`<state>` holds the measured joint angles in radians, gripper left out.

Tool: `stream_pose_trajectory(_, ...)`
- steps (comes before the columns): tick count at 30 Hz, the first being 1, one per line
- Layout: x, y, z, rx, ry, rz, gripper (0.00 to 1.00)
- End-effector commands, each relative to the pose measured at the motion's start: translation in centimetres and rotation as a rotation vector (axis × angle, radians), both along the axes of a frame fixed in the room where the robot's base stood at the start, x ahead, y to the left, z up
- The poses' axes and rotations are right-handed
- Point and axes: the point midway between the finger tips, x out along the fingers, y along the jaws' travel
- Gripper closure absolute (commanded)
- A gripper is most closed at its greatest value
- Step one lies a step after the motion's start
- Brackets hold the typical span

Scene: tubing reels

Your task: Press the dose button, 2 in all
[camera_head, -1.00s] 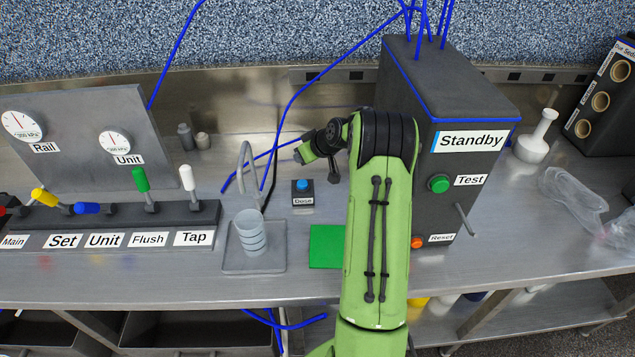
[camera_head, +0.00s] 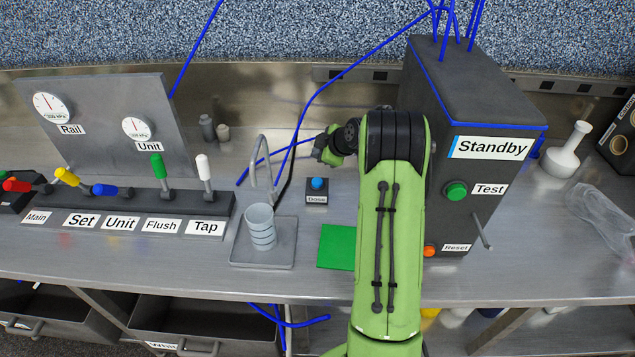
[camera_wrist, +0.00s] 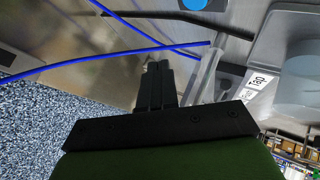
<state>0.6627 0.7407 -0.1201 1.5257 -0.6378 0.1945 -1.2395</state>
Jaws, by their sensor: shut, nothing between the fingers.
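The dose button (camera_head: 317,183) is a blue cap on a small dark box labelled Dose (camera_head: 316,198), standing on the steel bench. In the wrist view, a blue round cap (camera_wrist: 192,4), likely the same button, is cut off at the top edge. My gripper (camera_wrist: 157,68) shows in the wrist view with its dark fingers together and nothing between them. In the head view, my wrist end is above and just behind the dose button, apart from it; the fingers cannot be made out there.
A clear beaker (camera_head: 260,228) stands on a grey tray (camera_head: 246,256) under a bent spout (camera_head: 255,160), left of the button. A green mat (camera_head: 336,248) lies in front. The Standby cabinet (camera_head: 476,95) rises at right. Levers (camera_head: 158,168) line the left. Blue tubing (camera_head: 365,62) crosses behind.

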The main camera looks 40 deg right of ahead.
Motion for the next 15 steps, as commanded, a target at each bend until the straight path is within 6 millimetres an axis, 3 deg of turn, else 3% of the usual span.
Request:
stream_pose_trajectory(10,0.0,0.0,-5.9,0.000,0.000,0.000,1.00)
stream_pose_trajectory(15,0.0,0.0,-7.4,0.001,0.000,-0.001,1.00)
